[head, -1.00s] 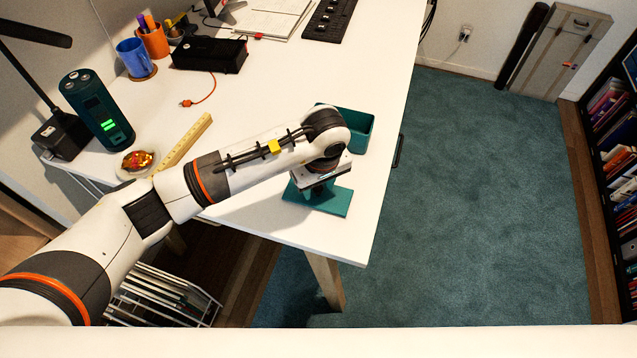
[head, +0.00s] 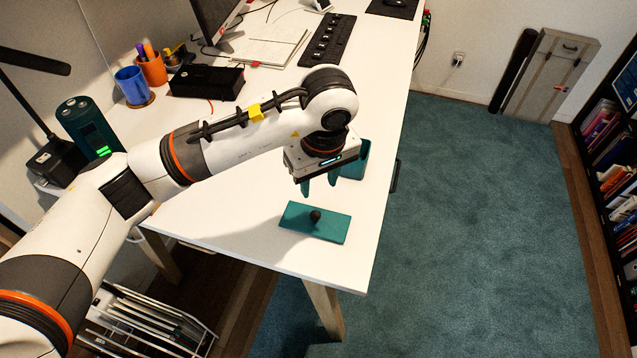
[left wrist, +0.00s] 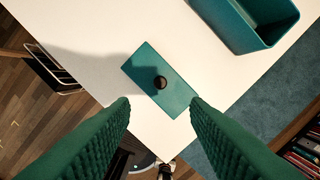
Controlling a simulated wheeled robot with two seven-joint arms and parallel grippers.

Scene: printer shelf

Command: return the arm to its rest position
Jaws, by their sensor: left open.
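My left gripper (head: 318,184) hangs above the white desk near its front right corner, with its green fingers apart and nothing between them. Its fingers (left wrist: 160,103) also show spread in the left wrist view. A flat teal lid with a dark round knob (head: 295,217) lies on the desk below and in front of the gripper, apart from it. The lid also shows in the left wrist view (left wrist: 178,97). A teal open box (head: 362,160) stands behind the gripper, partly hidden by it. My right gripper is not in view.
The white desk (head: 220,222) has clear room left of the lid. A black box (head: 208,82), a blue mug (head: 132,86), an orange pen cup (head: 151,70) and a keyboard-like black strip (head: 327,40) stand farther back. A teal cylinder (head: 88,125) is at left. Carpet lies right of the desk.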

